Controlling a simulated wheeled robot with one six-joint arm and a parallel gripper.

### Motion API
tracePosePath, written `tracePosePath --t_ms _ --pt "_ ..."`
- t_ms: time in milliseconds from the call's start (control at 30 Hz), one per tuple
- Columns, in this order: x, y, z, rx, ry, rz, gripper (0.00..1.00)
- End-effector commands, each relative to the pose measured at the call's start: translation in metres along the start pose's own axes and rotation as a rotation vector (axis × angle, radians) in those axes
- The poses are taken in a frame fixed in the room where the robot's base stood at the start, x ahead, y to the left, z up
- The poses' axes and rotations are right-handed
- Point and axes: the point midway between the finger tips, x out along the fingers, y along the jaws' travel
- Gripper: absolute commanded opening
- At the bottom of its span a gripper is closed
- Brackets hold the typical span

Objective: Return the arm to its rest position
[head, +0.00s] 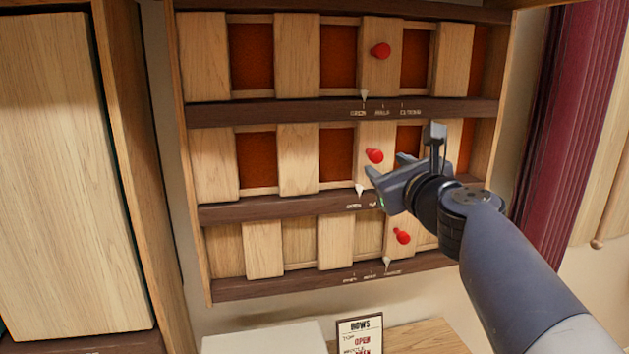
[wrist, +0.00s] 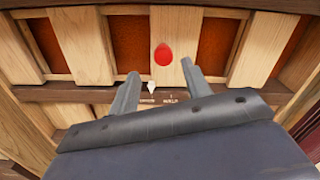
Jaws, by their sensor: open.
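My gripper (head: 388,167) is raised in front of the slatted wall panel, at the height of its middle row. Its jaws are open and empty, and both fingers show in the wrist view (wrist: 160,80). The red knob of the middle row (head: 375,156) is just beyond the fingertips. A red knob also shows between and beyond the fingers in the wrist view (wrist: 164,55), apart from them in the picture. My arm reaches up from the lower right and hides part of the panel's right side.
The top row knob (head: 380,51) is above my gripper and the bottom row knob (head: 402,236) is below it. Top and middle rows show orange gaps; the bottom row shows wood. A small sign (head: 360,336) stands below. A maroon curtain (head: 575,120) hangs at right.

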Motion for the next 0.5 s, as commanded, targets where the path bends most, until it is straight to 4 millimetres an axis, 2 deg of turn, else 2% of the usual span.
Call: tracePosePath --t_ms 300,500 --pt "0.049 0.000 0.000 0.000 0.001 -0.001 0.46" --pt "0.069 -0.001 0.000 0.000 0.001 -0.002 0.46"
